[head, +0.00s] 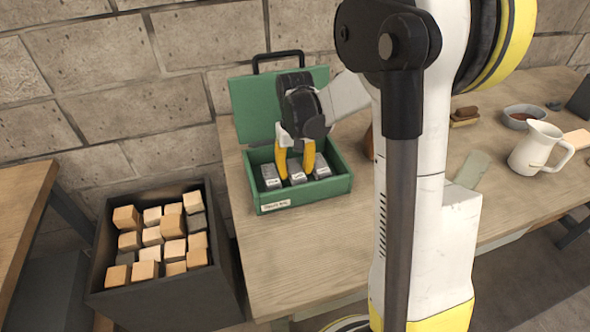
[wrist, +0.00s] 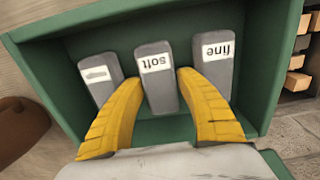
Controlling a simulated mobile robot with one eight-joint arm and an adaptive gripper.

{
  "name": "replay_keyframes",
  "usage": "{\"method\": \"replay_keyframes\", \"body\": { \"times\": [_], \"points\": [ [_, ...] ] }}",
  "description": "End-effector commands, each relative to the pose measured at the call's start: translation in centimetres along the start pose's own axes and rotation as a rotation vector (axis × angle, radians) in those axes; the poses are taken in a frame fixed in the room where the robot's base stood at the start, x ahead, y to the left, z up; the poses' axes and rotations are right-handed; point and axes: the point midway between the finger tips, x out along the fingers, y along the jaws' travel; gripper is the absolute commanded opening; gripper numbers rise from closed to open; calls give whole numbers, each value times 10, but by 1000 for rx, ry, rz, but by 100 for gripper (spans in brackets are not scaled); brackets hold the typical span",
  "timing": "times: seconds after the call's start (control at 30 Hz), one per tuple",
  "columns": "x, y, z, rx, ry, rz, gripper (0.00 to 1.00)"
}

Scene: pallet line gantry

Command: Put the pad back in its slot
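An open green box (head: 325,188) stands on the wooden table with its lid raised. Three grey pads with white labels lie side by side in it. In the wrist view the middle pad (wrist: 161,93) reads "soft", the right pad (wrist: 218,75) reads "fine", and the left pad's (wrist: 102,88) label is unreadable. My gripper (head: 295,170) points down into the box. Its yellow fingers, also in the wrist view (wrist: 158,82), stand on either side of the "soft" pad, very close to it. Whether they press on it I cannot tell.
A dark bin (head: 160,306) of wooden blocks stands on the floor left of the table (head: 300,255). Right of my arm are a white jug (head: 535,150), a bowl (head: 523,117) and a brush (head: 464,115). The table in front of the box is clear.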

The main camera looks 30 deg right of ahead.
Motion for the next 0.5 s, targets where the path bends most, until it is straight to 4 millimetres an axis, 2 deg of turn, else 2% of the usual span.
{"method": "replay_keyframes", "body": {
  "times": [0.17, 0.27, 0.37, 0.5],
  "points": [
    [-2, 0, 0, 0, 0, 0, 42],
    [-10, 0, 0, 0, 0, 0, 42],
    [-29, 0, 0, 0, 0, 0, 42],
    [-62, 0, 0, 0, 0, 0, 42]
  ]
}}
